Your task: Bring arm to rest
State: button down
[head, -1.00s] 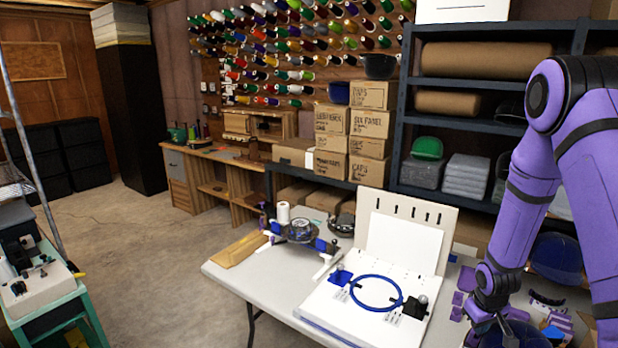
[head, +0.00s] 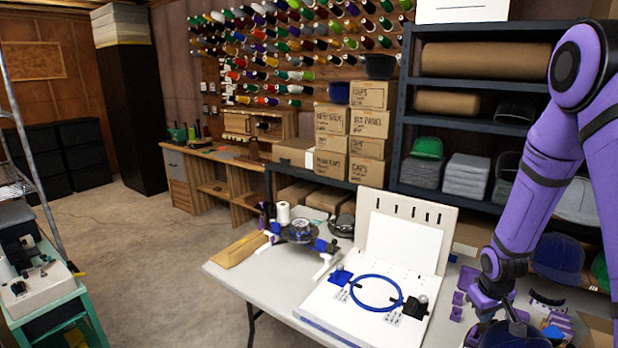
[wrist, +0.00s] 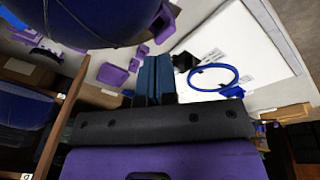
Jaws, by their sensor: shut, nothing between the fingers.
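My purple arm comes in from the right in the head view and reaches down over the right end of the table (head: 250,284). My gripper (wrist: 153,72) shows in the wrist view with its two blue-grey fingers together and nothing between them. In the head view the fingertips cannot be made out. A large dark blue rounded thing, which looks like a cap (wrist: 75,18), is close to the camera at the upper left of the wrist view, apart from the fingers.
A white board with a blue hoop (head: 352,290) lies on the table left of my arm. Small purple pieces (wrist: 113,75) lie near the gripper. Dark shelving (head: 402,110) with caps and rolls stands behind. Stacked boxes (head: 369,125) are further left. The floor at left is open.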

jog(key=shift+s+r, duration=0.15)
jog(key=shift+r, duration=0.65)
jog(key=shift+a+r, duration=0.1)
jog(key=s+a+r+t, duration=0.1)
jog(key=s+a+r, duration=0.1)
jog(key=r, duration=0.6)
jog(key=s+a+r+m, duration=0.1)
jog(key=s+a+r, duration=0.15)
jog(key=r, duration=0.55)
jog(key=s+a+r+t, duration=0.1)
jog(key=s+a+r, duration=0.15)
jog(key=r, duration=0.45)
jog(key=s+a+r, duration=0.2)
jog(key=s+r, duration=0.4)
jog(key=s, duration=0.3)
jog(key=s+a+r+m+t+y, duration=0.1)
jog(key=s+a+r, duration=0.2)
jog(key=s+r, duration=0.3)
jog(key=s, duration=0.4)
jog(key=shift+a+r+t, duration=0.15)
jog(key=shift+a+t, duration=0.15)
jog(key=shift+a, duration=0.05)
